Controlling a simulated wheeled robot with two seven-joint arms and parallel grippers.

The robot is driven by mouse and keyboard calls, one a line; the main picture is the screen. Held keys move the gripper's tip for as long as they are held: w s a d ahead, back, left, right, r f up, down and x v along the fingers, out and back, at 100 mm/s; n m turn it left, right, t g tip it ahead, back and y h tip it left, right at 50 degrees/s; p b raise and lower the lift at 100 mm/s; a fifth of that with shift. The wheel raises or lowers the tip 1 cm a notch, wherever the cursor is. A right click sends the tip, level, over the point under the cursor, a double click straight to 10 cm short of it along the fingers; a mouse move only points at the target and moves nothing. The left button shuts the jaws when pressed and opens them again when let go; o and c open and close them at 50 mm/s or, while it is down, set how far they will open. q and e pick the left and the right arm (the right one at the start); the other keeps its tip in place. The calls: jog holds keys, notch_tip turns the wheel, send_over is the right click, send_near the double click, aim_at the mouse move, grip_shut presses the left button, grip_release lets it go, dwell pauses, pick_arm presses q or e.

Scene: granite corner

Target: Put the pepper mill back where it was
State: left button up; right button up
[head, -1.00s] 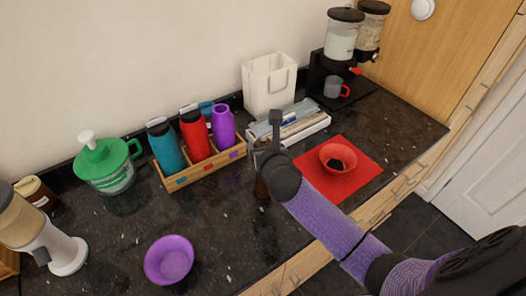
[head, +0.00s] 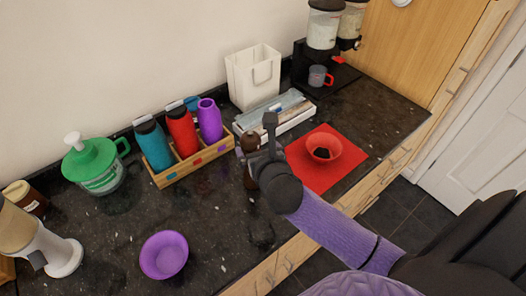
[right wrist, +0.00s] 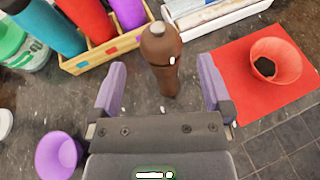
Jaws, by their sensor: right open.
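The brown pepper mill (right wrist: 163,52) stands upright on the dark granite counter in the right wrist view. It also shows in the head view (head: 249,178), partly hidden by my right gripper. My right gripper (right wrist: 162,88) is open, with its purple fingers apart on either side of the mill's lower part in the picture. No finger touches the mill in the wrist view. My left gripper is not in view.
A wooden crate (head: 207,160) with bottles stands behind and left of the mill. A white tray (head: 290,119) is behind it. A red mat (head: 318,178) with a red bowl (head: 323,147) lies right. A purple bowl (head: 164,255) stands front left, with bare counter between.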

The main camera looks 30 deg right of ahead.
jog(key=v, duration=0.6)
jog(key=shift+p, duration=0.3)
jog(key=shift+r, duration=0.1)
